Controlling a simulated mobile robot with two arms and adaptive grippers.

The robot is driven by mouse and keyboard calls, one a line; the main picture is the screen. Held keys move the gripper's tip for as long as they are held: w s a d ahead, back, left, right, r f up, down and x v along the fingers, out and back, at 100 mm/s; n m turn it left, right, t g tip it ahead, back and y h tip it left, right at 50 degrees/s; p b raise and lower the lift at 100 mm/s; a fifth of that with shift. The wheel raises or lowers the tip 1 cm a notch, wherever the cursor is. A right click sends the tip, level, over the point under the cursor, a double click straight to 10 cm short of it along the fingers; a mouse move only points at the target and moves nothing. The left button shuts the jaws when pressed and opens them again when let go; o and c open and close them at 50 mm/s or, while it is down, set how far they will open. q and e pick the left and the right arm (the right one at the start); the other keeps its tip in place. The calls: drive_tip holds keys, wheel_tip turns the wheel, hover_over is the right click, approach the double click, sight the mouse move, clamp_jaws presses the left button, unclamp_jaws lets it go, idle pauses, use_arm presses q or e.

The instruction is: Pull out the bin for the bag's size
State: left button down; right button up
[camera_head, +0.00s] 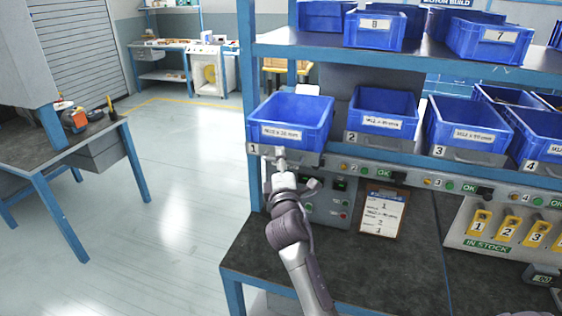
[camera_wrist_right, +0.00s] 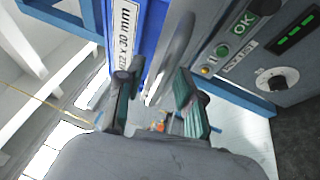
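The blue bin in place 1 (camera_head: 291,113) has a white label that seems to read M12 x 30 mm. It sits farther forward than blue bins 2 (camera_head: 383,110) and 3 (camera_head: 465,126) beside it. My right gripper (camera_head: 281,160) is at the front of bin 1, below its label. In the right wrist view, the fingers of my right gripper (camera_wrist_right: 155,88) stand apart, with the bin's grey handle (camera_wrist_right: 178,45) between them. Contact with the handle is unclear. No bag is clearly visible. My left gripper is out of view.
A clipboard (camera_head: 382,212) stands on the dark bench (camera_head: 385,270) below the bins. Panels with OK lights (camera_head: 383,173) run under the bins. Yellow numbered tags (camera_head: 478,224) are at the right. Another table (camera_head: 60,150) stands left across open floor.

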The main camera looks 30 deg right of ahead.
drive_tip(key=v, duration=0.7)
drive_tip(key=shift+s+f, duration=0.15)
drive_tip(key=shift+s, duration=0.05)
drive_tip(key=shift+a, duration=0.1)
drive_tip(key=a+f+g+y, duration=0.2)
drive_tip(key=a+f+y, duration=0.1)
drive_tip(key=f, duration=0.9)
drive_tip(key=a+f+g+y, duration=0.1)
drive_tip(key=a+f+y, duration=0.15)
drive_tip(key=f, duration=0.85)
drive_tip(key=s+a+f+m+g+y, duration=0.1)
drive_tip(key=s+a+f+m+g, duration=0.15)
drive_tip(key=f, duration=0.65)
drive_tip(key=s+a+f+m+g+y, duration=0.15)
drive_tip(key=s+f, duration=0.25)
drive_tip(key=f, duration=0.5)
drive_tip(key=s+f+m+g+y+b, duration=0.15)
drive_tip(key=s+f+g, duration=0.25)
drive_tip(key=s+f, duration=0.9)
drive_tip(key=s+f+m+g+h+p, duration=0.1)
drive_tip(key=s+f+m+g, duration=0.2)
drive_tip(key=s+f, duration=1)
drive_tip(key=s+m+g, duration=0.2)
drive_tip(key=s, duration=1.4)
drive_tip(key=shift+d+m+g+b, duration=0.3)
drive_tip(key=shift+d+m+g, duration=0.05)
drive_tip(key=shift+d+g, duration=0.1)
